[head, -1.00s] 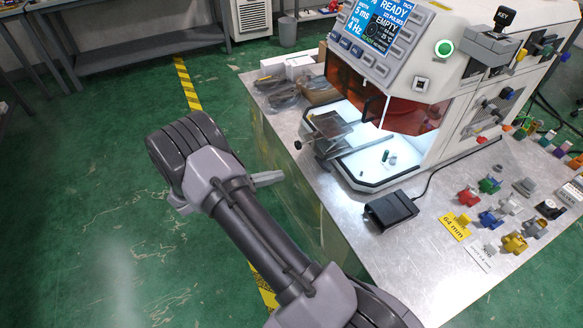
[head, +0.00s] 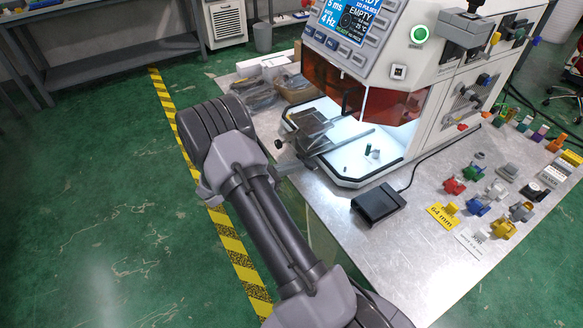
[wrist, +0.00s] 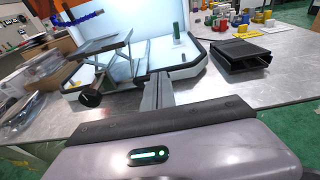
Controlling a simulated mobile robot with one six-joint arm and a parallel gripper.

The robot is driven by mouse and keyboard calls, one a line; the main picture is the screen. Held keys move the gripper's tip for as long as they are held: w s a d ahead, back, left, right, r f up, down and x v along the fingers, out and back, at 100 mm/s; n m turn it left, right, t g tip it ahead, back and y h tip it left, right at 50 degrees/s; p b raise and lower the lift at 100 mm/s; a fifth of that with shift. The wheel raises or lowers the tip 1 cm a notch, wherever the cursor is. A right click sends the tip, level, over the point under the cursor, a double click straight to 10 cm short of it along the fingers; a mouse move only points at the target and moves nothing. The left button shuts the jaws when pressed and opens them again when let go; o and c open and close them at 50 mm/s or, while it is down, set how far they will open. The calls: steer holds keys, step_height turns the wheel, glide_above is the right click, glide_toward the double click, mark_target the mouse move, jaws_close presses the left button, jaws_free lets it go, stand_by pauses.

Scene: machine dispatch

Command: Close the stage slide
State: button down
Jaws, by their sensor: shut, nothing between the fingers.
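The machine (head: 400,85) stands on the metal bench with its lit chamber open at the front. A white stage base with a black rim (head: 352,182) sticks out of the chamber; it also shows in the wrist view (wrist: 185,69). On its left side stands a small grey platform (head: 310,121) on crossed legs, with a dark round knob (wrist: 90,97). A small green cylinder (head: 367,149) stands on the base. My gripper (head: 284,168) is shut and empty. In the wrist view its fingertips (wrist: 158,82) point at the stage base's front edge; contact cannot be told.
A black pedal-like box (head: 378,203) lies on the bench right of the stage. Several coloured parts (head: 490,195) lie further right. The bench's left edge is below my arm.

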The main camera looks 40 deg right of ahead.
steer(key=r+x, duration=0.1)
steer(key=x, duration=0.4)
steer(key=r+x, duration=0.1)
steer(key=x, duration=0.4)
steer(key=r+x, duration=0.1)
steer(key=x, duration=0.4)
steer(key=shift+s+d, duration=0.35)
steer(key=shift+d, duration=0.2)
steer(key=shift+r, duration=0.2)
steer(key=shift+d, duration=0.1)
steer(key=shift+r, duration=0.1)
